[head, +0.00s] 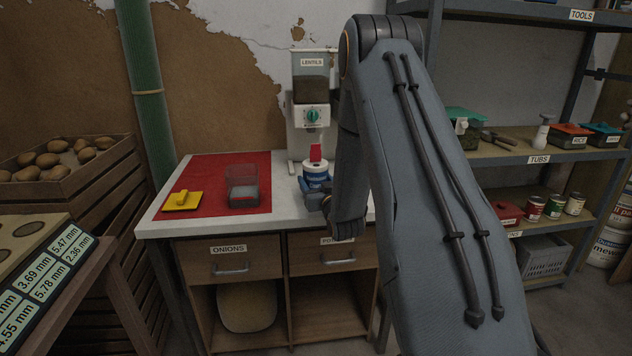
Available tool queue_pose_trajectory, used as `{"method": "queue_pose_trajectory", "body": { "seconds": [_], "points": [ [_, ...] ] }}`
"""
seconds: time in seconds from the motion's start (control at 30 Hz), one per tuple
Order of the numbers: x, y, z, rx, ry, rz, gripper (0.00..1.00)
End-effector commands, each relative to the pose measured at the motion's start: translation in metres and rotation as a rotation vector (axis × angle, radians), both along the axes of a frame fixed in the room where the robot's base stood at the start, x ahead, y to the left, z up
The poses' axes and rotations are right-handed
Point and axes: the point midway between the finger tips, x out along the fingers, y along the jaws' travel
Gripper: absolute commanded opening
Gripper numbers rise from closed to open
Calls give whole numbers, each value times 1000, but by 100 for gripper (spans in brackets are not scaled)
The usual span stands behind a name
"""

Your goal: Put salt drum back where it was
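A small blue and white drum (317,178) with a red piece on top, likely the salt drum, is at the right part of the white counter, in front of the lentils dispenser (311,112). Its label is too small to read. My gripper (318,200) is at the drum's lower part, largely hidden by my own forearm. I cannot tell whether its fingers are closed on the drum, or whether the drum rests on the counter or is just above it.
A red mat (215,165) on the white counter (285,215) holds a clear container (242,188) and a yellow object (182,201). A potato crate (85,180) stands left. Shelves (510,158) with cans and boxes stand right. Drawers (230,257) are below the counter.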

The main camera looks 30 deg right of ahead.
Motion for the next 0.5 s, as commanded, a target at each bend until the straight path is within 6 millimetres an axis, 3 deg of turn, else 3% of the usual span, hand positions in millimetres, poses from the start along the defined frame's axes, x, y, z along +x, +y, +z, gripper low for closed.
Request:
{"method": "queue_pose_trajectory", "body": {
  "seconds": [0.2,0.23,0.33,0.5],
  "points": [
    [0,0,-4,0,0,0,22],
    [0,0,-3,0,1,0,67],
    [0,0,-3,0,1,0,81],
    [0,0,-3,0,1,0,81]
  ]
}}
